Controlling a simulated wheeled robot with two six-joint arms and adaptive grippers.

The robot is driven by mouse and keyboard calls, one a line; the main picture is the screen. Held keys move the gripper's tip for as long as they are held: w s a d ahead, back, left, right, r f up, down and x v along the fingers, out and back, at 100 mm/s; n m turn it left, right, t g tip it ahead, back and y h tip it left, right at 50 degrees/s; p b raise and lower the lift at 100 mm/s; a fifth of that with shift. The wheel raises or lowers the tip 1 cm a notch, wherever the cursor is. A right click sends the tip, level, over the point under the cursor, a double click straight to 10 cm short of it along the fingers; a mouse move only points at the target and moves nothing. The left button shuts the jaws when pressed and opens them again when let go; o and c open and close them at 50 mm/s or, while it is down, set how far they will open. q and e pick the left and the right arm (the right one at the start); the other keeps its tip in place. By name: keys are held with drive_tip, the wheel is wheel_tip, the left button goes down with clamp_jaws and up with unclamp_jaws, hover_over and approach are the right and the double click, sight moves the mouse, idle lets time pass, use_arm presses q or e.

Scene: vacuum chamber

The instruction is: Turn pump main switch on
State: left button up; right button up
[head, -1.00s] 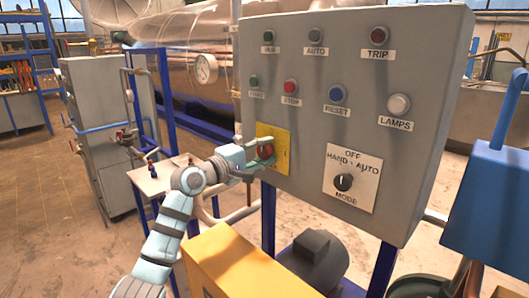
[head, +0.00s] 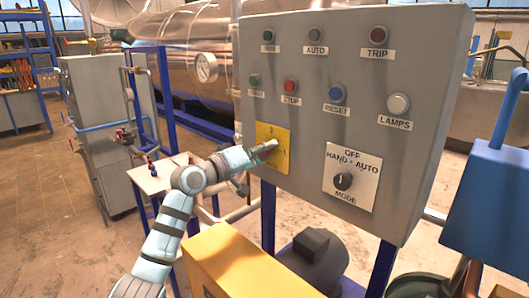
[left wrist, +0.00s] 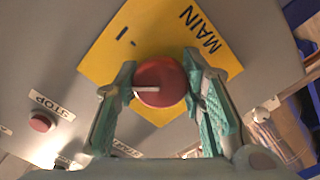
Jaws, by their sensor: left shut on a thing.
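The main switch is a round red knob (left wrist: 160,82) with a white pointer line, on a yellow plate (head: 265,132) marked MAIN. In the left wrist view the pointer lies level, toward the left, and an "I" mark shows up and left of the knob. My left gripper (head: 258,154) is shut on the knob, one finger on each side. In the head view the gripper's finger hides the knob. My right gripper is not in view.
The grey panel (head: 300,125) also carries several buttons and lamps, a red STOP button (head: 291,86) and a black MODE selector (head: 343,181) right of the yellow plate. A yellow box (head: 240,262) and a dark motor (head: 312,258) stand below.

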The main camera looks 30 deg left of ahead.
use_arm(q)
drive_tip(key=m+b, duration=0.1)
drive_tip(key=m, duration=0.3)
drive_tip(key=m+b, duration=0.1)
drive_tip(key=m, duration=0.3)
drive_tip(key=shift+m, duration=0.4)
idle(0.4)
drive_tip(key=o, duration=1.1)
drive_tip(key=shift+o, duration=0.2)
